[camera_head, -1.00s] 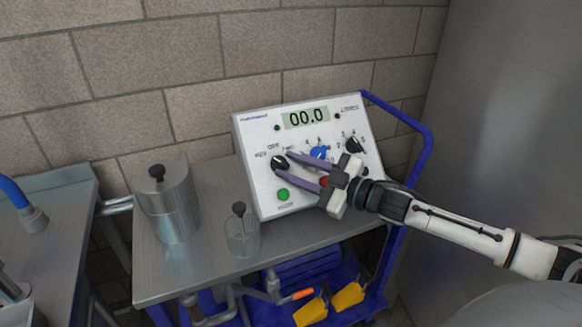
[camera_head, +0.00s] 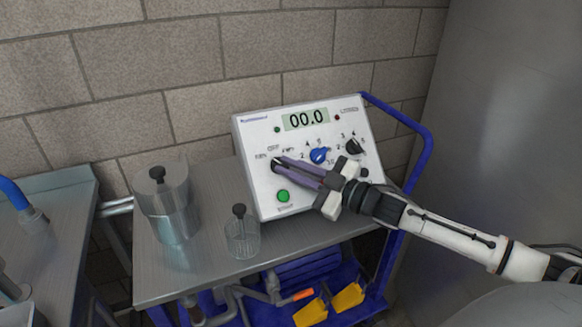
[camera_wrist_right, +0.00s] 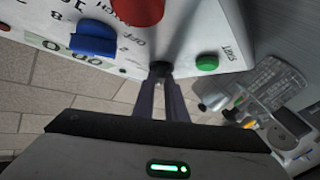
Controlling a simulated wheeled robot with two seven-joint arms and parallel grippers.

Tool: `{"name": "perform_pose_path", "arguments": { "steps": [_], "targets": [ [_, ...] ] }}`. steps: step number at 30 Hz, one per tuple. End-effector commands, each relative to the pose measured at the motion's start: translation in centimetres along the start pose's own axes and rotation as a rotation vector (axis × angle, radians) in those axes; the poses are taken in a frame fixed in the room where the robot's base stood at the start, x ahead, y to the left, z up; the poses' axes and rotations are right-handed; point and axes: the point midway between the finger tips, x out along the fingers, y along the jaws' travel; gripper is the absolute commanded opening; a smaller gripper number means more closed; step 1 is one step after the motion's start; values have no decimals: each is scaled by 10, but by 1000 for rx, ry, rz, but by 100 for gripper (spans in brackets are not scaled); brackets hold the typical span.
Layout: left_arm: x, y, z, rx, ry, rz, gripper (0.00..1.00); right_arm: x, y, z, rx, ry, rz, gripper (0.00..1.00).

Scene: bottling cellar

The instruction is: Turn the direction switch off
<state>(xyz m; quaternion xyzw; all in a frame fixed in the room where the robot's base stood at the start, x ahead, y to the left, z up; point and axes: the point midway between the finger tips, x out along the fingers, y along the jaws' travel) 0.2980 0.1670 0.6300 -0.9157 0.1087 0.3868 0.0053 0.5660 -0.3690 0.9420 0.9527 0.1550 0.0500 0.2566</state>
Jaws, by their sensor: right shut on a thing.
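The direction switch (camera_head: 274,168) is a black knob with REV, OFF and FWD labels, at the left of the white control panel (camera_head: 259,137). In the head view my right gripper (camera_head: 279,163) reaches across the panel from the right, its purple fingers shut on the switch. In the right wrist view the black knob (camera_wrist_right: 160,68) sits at the fingertips (camera_wrist_right: 160,84). The fingers partly cover the knob, so I cannot tell which label it points to. My left gripper is out of view.
The panel has a blue knob (camera_head: 319,156), a black knob (camera_head: 354,146), a green button (camera_head: 283,196) and a display (camera_head: 306,118) reading 00.0. A red button (camera_wrist_right: 138,10) shows in the wrist view. A metal canister (camera_head: 172,215) and a glass jar (camera_head: 241,238) stand left on the metal bench.

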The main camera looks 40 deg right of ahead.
Motion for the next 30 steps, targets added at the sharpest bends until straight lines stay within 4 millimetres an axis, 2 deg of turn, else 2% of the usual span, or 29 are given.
{"name": "perform_pose_path", "arguments": {
  "steps": [21,30],
  "targets": [
    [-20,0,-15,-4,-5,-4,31,3,-11,-4,337,2,422,0],
    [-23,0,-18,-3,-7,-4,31,4,-14,-4,430,1,544,0]
  ]
}}
